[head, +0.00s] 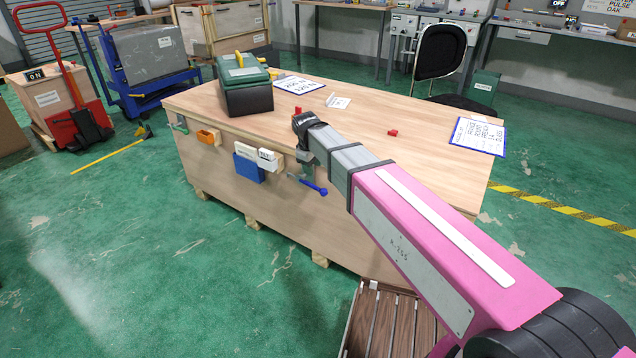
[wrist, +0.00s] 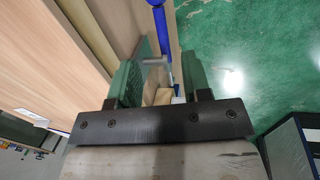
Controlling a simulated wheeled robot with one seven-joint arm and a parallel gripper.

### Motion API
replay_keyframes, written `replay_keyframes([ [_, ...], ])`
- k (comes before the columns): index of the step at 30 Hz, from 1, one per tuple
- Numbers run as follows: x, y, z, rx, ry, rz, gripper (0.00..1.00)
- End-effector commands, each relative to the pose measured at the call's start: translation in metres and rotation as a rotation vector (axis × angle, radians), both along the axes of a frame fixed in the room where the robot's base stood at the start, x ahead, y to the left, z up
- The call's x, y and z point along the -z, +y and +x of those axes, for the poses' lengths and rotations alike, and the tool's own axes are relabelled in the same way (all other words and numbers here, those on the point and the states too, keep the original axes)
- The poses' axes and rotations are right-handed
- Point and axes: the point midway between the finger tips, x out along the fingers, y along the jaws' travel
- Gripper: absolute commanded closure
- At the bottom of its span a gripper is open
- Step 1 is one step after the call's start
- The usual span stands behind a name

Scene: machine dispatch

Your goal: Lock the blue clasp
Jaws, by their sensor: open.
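The blue clasp (head: 314,187) sits on the front side of the large wooden crate (head: 280,222), with its blue handle sticking out to the right and slightly down. In the wrist view the blue clasp's handle (wrist: 160,22) shows at the top middle, with grey metal below it. My gripper (wrist: 161,75) is open, its two green fingers on either side of the view's middle. The clasp's handle lies beyond the fingertips, roughly in line with the gap. I cannot tell whether the fingers touch any metal. In the head view my wrist hides part of the crate's front edge.
A green case (head: 246,85), clipboards (head: 478,135) and small red pieces (head: 393,132) lie on the crate top. A blue pocket (head: 248,168) and an orange holder (head: 208,137) hang on its front. A slatted wooden pallet (head: 390,325) lies below my arm. Green floor at left is mostly clear.

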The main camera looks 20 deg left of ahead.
Motion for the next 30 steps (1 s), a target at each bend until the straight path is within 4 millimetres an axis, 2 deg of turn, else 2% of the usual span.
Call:
replay_keyframes([
  [5, 0.011, 0.001, 0.002, -0.004, 0.0, -0.002, 0.56],
  [21, 0.09, -0.004, 0.018, -0.002, -0.001, -0.001, 0.56],
  [30, 0.105, -0.005, 0.02, -0.002, -0.001, -0.001, 0.56],
])
